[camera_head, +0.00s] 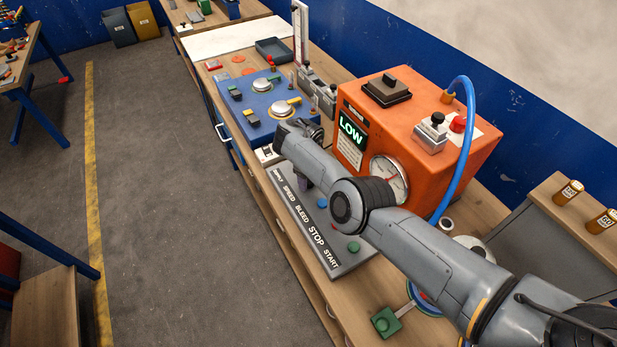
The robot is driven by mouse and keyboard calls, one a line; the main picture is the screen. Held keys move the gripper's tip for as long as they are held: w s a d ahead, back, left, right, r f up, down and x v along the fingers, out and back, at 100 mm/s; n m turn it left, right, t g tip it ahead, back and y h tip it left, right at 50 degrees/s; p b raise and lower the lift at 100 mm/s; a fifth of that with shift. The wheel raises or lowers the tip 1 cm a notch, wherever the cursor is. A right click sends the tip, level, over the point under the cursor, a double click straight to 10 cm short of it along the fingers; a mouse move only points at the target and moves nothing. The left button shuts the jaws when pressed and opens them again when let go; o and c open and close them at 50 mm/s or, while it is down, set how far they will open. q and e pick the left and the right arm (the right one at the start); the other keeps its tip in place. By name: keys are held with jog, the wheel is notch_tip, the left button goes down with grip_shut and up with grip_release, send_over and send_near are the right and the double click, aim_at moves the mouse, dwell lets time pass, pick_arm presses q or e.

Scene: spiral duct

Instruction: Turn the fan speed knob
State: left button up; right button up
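A grey control panel (346,262) lies along the bench's front edge, marked SUPPLY, SPEED, BLEED, STOP and START. A blue button (321,203) and a green button (353,247) show on it. My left gripper is out of view.
An orange machine (430,125) with a display reading LOW, a dial gauge (389,178) and a blue hose (470,140) stands behind my arm. A green block (385,320) is at the near end.

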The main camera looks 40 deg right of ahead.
jog(key=shift+o, duration=0.4)
jog(key=shift+r, duration=0.1)
notch_tip(320, 180, up, 11)
jog(key=p, duration=0.4)
jog(key=shift+p, duration=0.35)
jog(key=shift+f, duration=0.2)
